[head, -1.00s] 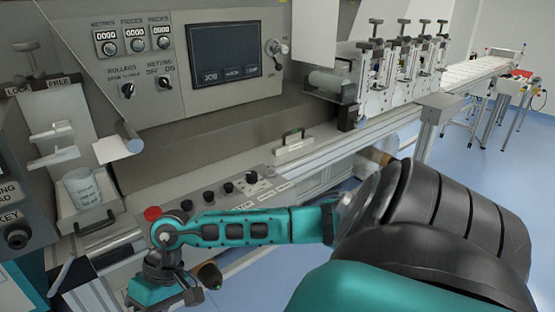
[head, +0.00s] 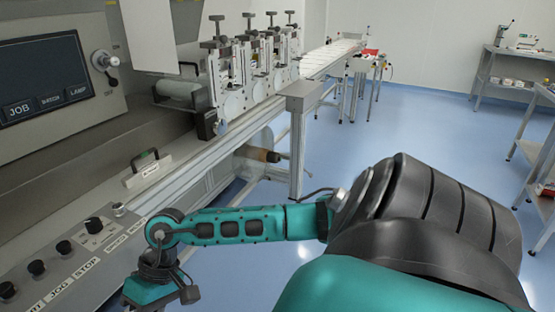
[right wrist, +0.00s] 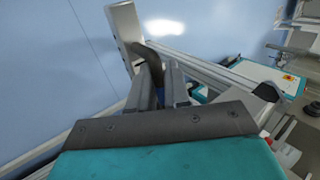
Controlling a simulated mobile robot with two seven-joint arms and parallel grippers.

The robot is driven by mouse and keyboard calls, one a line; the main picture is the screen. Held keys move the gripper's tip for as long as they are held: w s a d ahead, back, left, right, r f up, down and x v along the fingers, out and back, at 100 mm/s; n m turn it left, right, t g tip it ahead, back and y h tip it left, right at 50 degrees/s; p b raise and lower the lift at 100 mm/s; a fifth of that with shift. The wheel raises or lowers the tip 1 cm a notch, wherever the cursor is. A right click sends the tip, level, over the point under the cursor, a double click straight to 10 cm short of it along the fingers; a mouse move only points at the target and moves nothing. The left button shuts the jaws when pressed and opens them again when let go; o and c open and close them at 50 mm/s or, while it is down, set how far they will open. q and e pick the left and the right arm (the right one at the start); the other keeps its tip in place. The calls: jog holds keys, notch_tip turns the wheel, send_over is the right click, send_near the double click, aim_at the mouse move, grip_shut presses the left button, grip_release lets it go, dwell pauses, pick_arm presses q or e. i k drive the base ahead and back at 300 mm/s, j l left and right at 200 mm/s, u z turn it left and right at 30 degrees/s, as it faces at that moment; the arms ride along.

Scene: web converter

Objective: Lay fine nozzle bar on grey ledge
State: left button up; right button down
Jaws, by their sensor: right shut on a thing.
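My right arm crosses the head view, but its gripper is below the frame there. In the right wrist view my right gripper (right wrist: 160,86) is shut on a dark curved piece (right wrist: 150,58), which looks like a handle. A pale grey bar-like part (right wrist: 124,32) shows beside it; I cannot tell for certain whether it belongs to the held piece. A pale bar with a black handle (head: 147,171) lies on the grey ledge (head: 182,153) along the machine front; its label is too small to read. My left gripper is not in view.
The control panel with knobs (head: 65,247) is at lower left. A brown roll (head: 262,154) sits below.

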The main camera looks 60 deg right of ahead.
aim_at(304, 88)
jog(key=l+z, duration=0.2)
jog(key=l, duration=0.3)
jog(key=i+l+z, duration=0.2)
jog(key=l, duration=0.3)
jog(key=l+z, duration=0.2)
jog(key=l, duration=0.3)
jog(key=i+l, duration=0.1)
jog(key=l, duration=0.3)
jog(key=i+l, duration=0.15)
jog(key=l, duration=0.25)
jog(key=i+l+z, duration=0.1)
jog(key=l, duration=0.25)
jog(key=i+l, duration=0.1)
jog(key=l, duration=0.3)
jog(key=i+l, duration=0.15)
jog(key=l, duration=0.25)
jog(key=i+l, duration=0.1)
jog(key=l, duration=0.25)
jog(key=z, duration=0.05)
